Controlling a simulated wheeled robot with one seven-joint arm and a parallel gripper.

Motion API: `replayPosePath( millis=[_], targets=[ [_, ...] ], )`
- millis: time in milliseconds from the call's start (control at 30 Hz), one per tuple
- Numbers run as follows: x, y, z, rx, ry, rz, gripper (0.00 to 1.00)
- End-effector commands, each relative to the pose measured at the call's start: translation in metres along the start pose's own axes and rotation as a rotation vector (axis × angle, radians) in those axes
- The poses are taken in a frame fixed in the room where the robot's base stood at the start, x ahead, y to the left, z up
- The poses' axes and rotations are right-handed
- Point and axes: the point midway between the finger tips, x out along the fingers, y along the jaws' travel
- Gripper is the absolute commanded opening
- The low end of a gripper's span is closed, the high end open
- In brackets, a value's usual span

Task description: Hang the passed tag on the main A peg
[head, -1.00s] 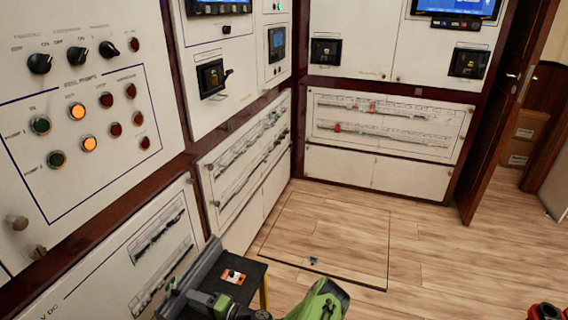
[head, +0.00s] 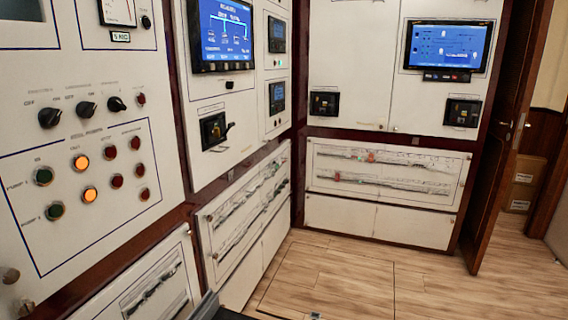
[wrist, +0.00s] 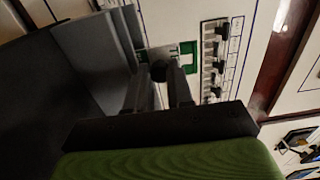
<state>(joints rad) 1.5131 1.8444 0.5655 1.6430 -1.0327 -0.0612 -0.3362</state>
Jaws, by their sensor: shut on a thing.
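My gripper (wrist: 160,95) shows in the wrist view, its two dark fingers close together. A small pale and green piece (wrist: 188,55), which looks like the passed tag, is at the fingertips, partly hidden behind them. A dark round knob shape (wrist: 158,71) shows between the fingertips; I cannot tell what it is part of. Any writing on the tag is unreadable. I cannot make out the main A peg for certain in either view.
A grey upright plate (wrist: 97,50) and a dark flat surface (wrist: 35,95) are left of the fingers. A breaker row (wrist: 215,60) is on the white panel to the right. In the head view, panels line the left and back (head: 385,180); the wooden floor (head: 420,285) is clear.

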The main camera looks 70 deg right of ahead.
Motion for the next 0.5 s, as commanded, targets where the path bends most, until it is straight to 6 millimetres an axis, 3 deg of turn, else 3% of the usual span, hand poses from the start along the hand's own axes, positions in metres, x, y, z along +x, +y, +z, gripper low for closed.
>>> replayPosePath(
  millis=[167,500],
  targets=[
    [-0.001,0.001,0.0,0.0,-0.001,0.004,0.0],
    [0.0,-0.02,0.0,0.0,-0.001,0.003,0.0]
  ],
)
